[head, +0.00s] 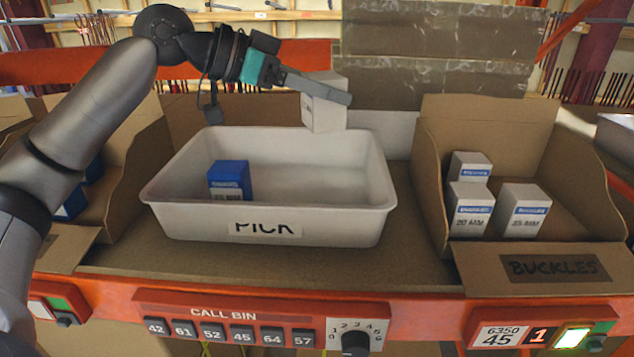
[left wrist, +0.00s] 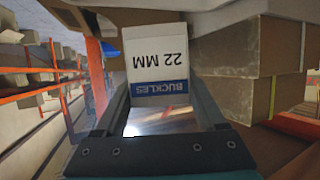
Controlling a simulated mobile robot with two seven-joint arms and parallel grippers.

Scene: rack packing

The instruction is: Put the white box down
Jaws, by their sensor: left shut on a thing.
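My left gripper (head: 318,88) is shut on a white box (head: 325,114) and holds it up over the back right part of the white PICK tote (head: 270,244). In the left wrist view the white box (left wrist: 157,52) sits between the fingers (left wrist: 162,105); its label reads 22 MM and BUCKLES, upside down. A blue box (head: 230,179) stands inside the tote toward its left. The rest of the tote floor shows bare. My right gripper is not in view.
At the right, a cardboard bin labelled BUCKLES (head: 555,268) holds 3 white boxes (head: 523,212). Another cardboard bin (head: 125,185) at the left holds blue boxes. An orange rail (head: 240,310) with a call-bin panel runs along the front.

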